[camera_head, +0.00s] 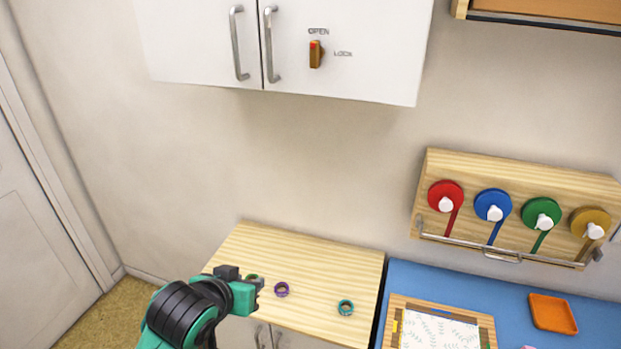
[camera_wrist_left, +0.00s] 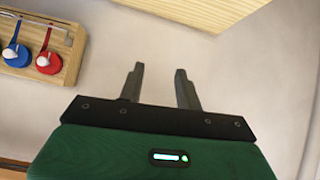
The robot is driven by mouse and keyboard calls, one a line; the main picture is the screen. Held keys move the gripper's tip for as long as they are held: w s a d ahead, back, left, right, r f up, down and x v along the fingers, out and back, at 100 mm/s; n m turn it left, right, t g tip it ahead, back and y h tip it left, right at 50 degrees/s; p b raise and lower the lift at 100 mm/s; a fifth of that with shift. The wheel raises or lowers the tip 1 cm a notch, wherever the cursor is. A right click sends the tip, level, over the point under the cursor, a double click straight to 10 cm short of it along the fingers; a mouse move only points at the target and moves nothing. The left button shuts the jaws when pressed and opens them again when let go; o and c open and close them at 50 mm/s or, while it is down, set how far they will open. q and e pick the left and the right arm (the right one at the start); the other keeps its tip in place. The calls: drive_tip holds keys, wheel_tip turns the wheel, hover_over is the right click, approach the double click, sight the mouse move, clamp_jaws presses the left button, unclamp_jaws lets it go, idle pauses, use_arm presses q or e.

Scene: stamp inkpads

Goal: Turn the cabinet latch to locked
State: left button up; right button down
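The white wall cabinet (camera_head: 370,55) hangs at the top of the head view with two doors and metal handles. Its brown latch (camera_head: 316,56) is on the right door, standing upright with its red-marked end up toward the word OPEN. The word LOCK is to its right. My left gripper (camera_head: 259,282) is low over the wooden counter, far below the latch. In the left wrist view its fingers (camera_wrist_left: 160,88) are apart with nothing between them. The latch is not visible in the wrist view. My right gripper is not in view.
The wooden counter (camera_head: 310,251) carries purple (camera_head: 282,289) and teal (camera_head: 346,307) rings. Right of it, a blue surface (camera_head: 400,275) holds a framed patterned sheet (camera_head: 440,328) and an orange tray (camera_head: 552,313). A wooden tape-reel rack (camera_head: 440,165) is on the wall. The wall below the cabinet is clear.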

use_arm(q)
drive_tip(key=w+d+r+t+h, duration=0.1)
drive_tip(key=w+d+r+t, duration=0.15)
drive_tip(key=r, duration=0.65)
drive_tip(key=w+d+r+t+h, duration=0.1)
drive_tip(key=w+d+r, duration=0.25)
drive_tip(key=r, duration=0.55)
drive_tip(key=m+t, duration=0.1)
drive_tip(key=t, duration=0.3)
approach(313, 49)
drive_tip(key=shift+h, duration=0.3)
drive_tip(key=p+x, duration=0.7)
drive_tip(key=x, duration=0.1)
drive_tip(key=shift+w+a+r, duration=0.1)
drive_tip(key=shift+a+r, duration=0.05)
drive_tip(key=shift+a, duration=0.05)
drive_tip(key=shift+w+d, duration=0.2)
drive_tip(key=shift+w, duration=0.4)
drive_tip(key=shift+c, duration=0.4)
clamp_jaws()
